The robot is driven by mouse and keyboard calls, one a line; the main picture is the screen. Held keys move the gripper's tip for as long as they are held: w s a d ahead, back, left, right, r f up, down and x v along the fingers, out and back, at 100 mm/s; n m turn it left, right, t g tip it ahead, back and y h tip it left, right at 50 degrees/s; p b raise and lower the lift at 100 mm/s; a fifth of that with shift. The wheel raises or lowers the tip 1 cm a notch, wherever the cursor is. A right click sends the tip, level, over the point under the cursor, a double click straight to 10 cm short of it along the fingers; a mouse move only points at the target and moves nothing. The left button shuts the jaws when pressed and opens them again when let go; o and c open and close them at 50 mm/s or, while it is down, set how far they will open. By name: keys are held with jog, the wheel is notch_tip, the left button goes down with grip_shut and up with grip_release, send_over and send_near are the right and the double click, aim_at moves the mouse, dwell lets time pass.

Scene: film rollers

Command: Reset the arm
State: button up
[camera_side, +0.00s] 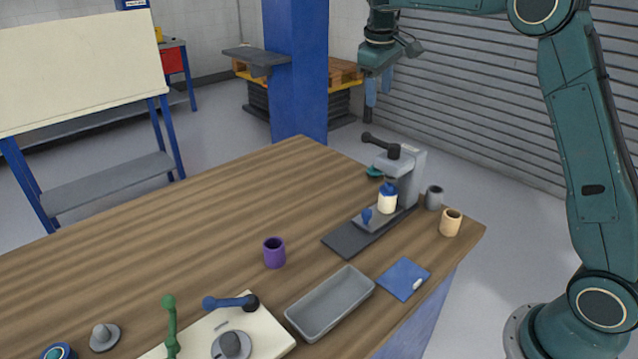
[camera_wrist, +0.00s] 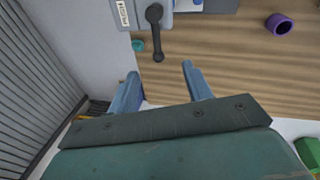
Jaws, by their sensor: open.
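My gripper (camera_side: 378,88) hangs high above the far end of the wooden table, up and to the left of the grey press-like device (camera_side: 409,180) in the side view. In the wrist view my gripper (camera_wrist: 158,88) shows two blue fingers spread apart with nothing between them. The device's black lever (camera_wrist: 156,35) lies beyond the fingertips, apart from them. A white bottle with a blue cap (camera_side: 387,201) stands on the device's base. My arm is raised and bent.
A purple cup (camera_side: 274,253), grey tray (camera_side: 330,304), blue notebook (camera_side: 403,279), tan cup (camera_side: 451,223) and grey cup (camera_side: 434,198) stand on the table (camera_side: 190,225). A cream board with green and blue levers (camera_side: 272,336) lies in front. The table's far left is clear.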

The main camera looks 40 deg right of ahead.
jog(key=s+a+r+t, duration=0.1)
jog(key=s+a+r, duration=0.25)
jog(key=s, duration=0.55)
jog(key=s+a+r+t, duration=0.15)
jog(key=s+a, duration=0.25)
jog(key=s, duration=0.4)
jog(key=s+a+f+t+y, duration=0.1)
jog(key=s+a+f, duration=0.2)
jog(key=s, duration=0.5)
jog(key=s+a+f+m+y, duration=0.1)
jog(key=s+a+f, duration=0.2)
jog(key=s, duration=0.5)
jog(key=shift+s+a+f+m+t, duration=0.15)
jog(key=shift+s+f+m+t, duration=0.15)
jog(key=shift+f, duration=0.25)
